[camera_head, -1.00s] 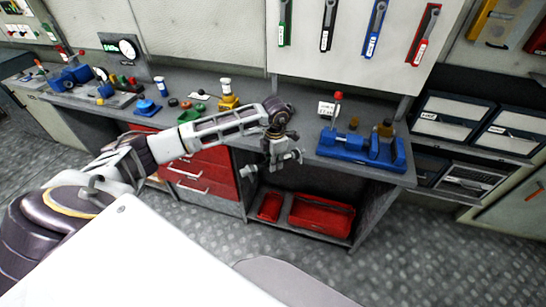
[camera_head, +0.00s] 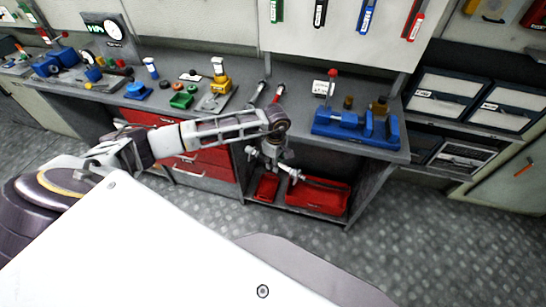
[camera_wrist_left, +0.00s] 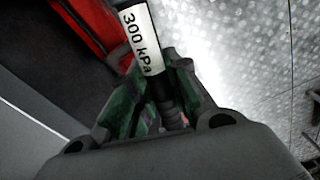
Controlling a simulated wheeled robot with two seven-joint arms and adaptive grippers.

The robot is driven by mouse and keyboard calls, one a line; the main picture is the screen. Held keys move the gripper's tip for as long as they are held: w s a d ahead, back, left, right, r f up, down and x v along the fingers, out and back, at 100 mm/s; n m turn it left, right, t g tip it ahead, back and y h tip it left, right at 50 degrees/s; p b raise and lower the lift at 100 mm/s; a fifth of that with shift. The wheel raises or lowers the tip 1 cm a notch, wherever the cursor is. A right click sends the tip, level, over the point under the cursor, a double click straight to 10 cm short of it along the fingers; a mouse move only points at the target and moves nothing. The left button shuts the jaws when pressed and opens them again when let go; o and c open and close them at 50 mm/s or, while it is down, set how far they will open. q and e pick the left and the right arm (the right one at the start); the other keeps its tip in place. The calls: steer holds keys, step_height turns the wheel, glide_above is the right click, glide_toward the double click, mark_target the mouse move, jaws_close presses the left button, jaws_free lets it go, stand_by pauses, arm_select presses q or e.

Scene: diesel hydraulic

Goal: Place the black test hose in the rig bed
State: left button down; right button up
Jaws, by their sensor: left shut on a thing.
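My left gripper (camera_head: 284,172) is in front of the bench edge, below the bench top in the head view. In the left wrist view its fingers (camera_wrist_left: 160,112) are shut on a black hose (camera_wrist_left: 163,88) with a white label reading 300 kPa. My right gripper is not in view.
A red-handled lever (camera_head: 331,84) rises behind the rig bed. Two slim pieces, one grey (camera_head: 257,93) and one red (camera_head: 278,93), lie on the bench left of it. A yellow fixture (camera_head: 220,84) stands further left. Red bins (camera_head: 318,195) sit on the shelf below.

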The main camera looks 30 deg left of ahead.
arm_select(q)
steer(key=s+d+f+m, duration=0.2)
steer(key=d+f+m, duration=0.1)
steer(key=m, duration=0.5)
steer(key=s+d+f+m, duration=0.2)
steer(key=f+m, duration=0.4)
steer(key=m, duration=0.3)
steer(key=shift+s+d, duration=0.4)
steer(key=shift+s, duration=0.45)
steer(key=shift+a, duration=0.15)
